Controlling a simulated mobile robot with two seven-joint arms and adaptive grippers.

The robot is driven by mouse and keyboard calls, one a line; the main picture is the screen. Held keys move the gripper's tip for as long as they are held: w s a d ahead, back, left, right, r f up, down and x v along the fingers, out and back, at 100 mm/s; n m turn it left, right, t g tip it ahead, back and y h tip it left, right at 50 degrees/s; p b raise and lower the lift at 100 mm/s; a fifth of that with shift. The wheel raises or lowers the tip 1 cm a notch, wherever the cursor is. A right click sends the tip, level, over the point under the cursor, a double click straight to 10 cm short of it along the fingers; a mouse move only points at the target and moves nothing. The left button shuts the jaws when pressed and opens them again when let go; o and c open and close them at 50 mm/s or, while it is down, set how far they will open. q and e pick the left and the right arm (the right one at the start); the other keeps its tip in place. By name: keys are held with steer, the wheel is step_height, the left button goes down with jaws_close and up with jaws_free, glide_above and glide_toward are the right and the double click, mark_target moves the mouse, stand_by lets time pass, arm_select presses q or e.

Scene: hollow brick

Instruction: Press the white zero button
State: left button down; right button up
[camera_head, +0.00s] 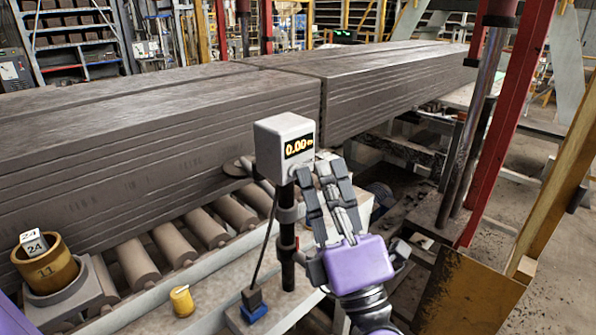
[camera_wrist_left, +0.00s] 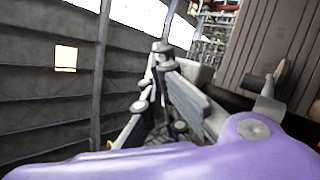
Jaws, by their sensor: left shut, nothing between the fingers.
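A pale grey box with a lit display reading about 0.00 (camera_head: 283,146) stands on a dark post. I cannot make out the white zero button as a separate part; the fingers are close to the box's lower right side and may hide it. My left gripper (camera_head: 321,172), with a purple body and grey fingers, is shut and empty. Its fingertips are just right of the box, near its lower edge; whether they touch it I cannot tell. In the left wrist view the fingers (camera_wrist_left: 168,82) are seen over the purple housing.
Long stacked dark slabs (camera_head: 150,120) lie behind on a roller conveyor (camera_head: 190,235). A red post (camera_head: 500,130) rises at right.

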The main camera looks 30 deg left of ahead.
steer(key=shift+a, duration=0.1)
arm_select(q)
steer(key=shift+s+d, duration=0.35)
steer(key=shift+d, duration=0.4)
steer(key=shift+d, duration=0.1)
arm_select(e)
steer(key=shift+s+f, duration=0.1)
arm_select(q)
steer(key=d, duration=0.1)
steer(key=s+d, duration=0.1)
steer(key=d, duration=0.2)
steer(key=shift+s+d+b, duration=0.3)
steer(key=shift+s, duration=0.05)
arm_select(e)
steer(key=shift+s+f, duration=0.25)
steer(key=shift+f, duration=0.15)
steer(key=shift+s, duration=0.1)
